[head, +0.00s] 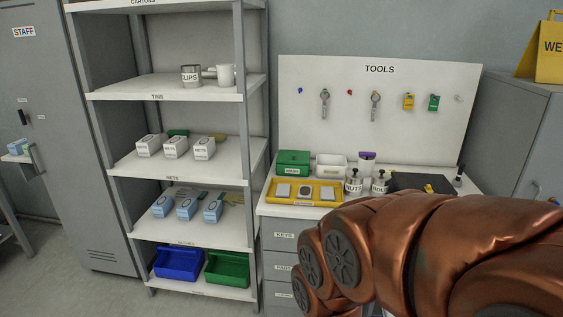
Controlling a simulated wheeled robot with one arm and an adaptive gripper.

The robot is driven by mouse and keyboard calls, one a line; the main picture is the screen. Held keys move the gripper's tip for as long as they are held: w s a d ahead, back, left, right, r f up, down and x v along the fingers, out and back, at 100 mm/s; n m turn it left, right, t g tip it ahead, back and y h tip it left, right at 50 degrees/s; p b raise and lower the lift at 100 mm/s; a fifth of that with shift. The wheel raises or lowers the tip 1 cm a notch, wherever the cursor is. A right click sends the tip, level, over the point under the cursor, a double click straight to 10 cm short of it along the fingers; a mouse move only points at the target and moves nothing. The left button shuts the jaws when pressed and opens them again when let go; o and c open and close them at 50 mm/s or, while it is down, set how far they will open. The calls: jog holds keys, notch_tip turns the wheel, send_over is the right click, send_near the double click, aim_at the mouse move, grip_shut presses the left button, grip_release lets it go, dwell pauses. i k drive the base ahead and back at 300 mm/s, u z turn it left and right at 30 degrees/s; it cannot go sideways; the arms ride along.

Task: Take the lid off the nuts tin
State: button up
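The nuts tin (354,187) is a small pale metal can with a partly readable "NUTS" label. It stands upright on the bench top under the tools board, in front of a white bin. Its lid (354,175) appears to be on, with a dark knob on top. My copper arm fills the lower right and comes close to the tin's base in the picture. My gripper does not show in this view.
A similar knobbed tin (380,184) stands just right of it. A yellow tray (271,197) lies left, with a green box (293,163) and white bin (330,166) behind. A black mat (408,181) lies right. Shelves (165,88) stand at left.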

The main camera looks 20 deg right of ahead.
aim_at(354, 174)
jog(key=z, duration=0.05)
jog(key=i, duration=1.8)
jog(key=z, duration=0.5)
jog(key=i, duration=0.3)
jog(key=z, duration=0.25)
